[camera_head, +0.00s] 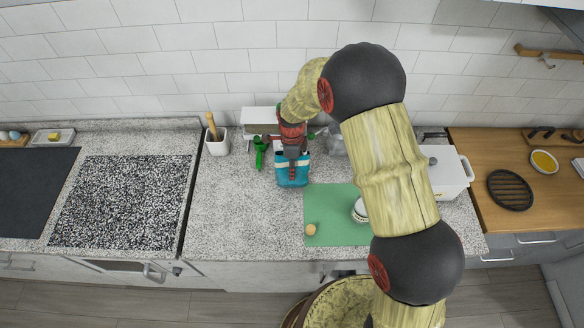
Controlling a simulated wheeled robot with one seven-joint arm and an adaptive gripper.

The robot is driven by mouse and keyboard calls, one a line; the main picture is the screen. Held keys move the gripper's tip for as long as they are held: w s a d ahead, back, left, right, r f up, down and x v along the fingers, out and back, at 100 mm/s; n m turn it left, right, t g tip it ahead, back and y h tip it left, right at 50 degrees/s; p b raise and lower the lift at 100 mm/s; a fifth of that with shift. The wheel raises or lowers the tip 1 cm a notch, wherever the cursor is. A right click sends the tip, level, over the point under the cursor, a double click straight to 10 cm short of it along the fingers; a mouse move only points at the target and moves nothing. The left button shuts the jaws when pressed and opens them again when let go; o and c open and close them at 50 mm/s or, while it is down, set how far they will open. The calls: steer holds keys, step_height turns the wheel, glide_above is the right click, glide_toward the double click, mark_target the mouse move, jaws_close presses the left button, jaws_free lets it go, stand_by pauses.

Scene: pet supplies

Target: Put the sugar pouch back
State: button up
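A teal pouch (283,182) with a pale band, which looks like the sugar pouch, is on or just above the granite counter, left of the green mat. My gripper (292,160) reaches down over the pouch from above, and a dark red part overlaps its front face. The gripper covers the pouch's top. I cannot tell whether the fingers are closed on it or whether it is lifted.
A green item (260,153) and a utensil cup (216,144) stand left of the pouch. A white shelf (262,115) is behind. A green mat (335,230) with a small round item (311,230) lies right. Counter front-left is clear.

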steer(key=shift+f, duration=0.6)
steer(key=shift+f, duration=0.1)
steer(key=shift+f+b, duration=0.3)
steer(key=shift+f, duration=0.05)
steer(key=o, duration=1.3)
step_height(320, 180, up, 13)
steer(key=shift+f, duration=0.1)
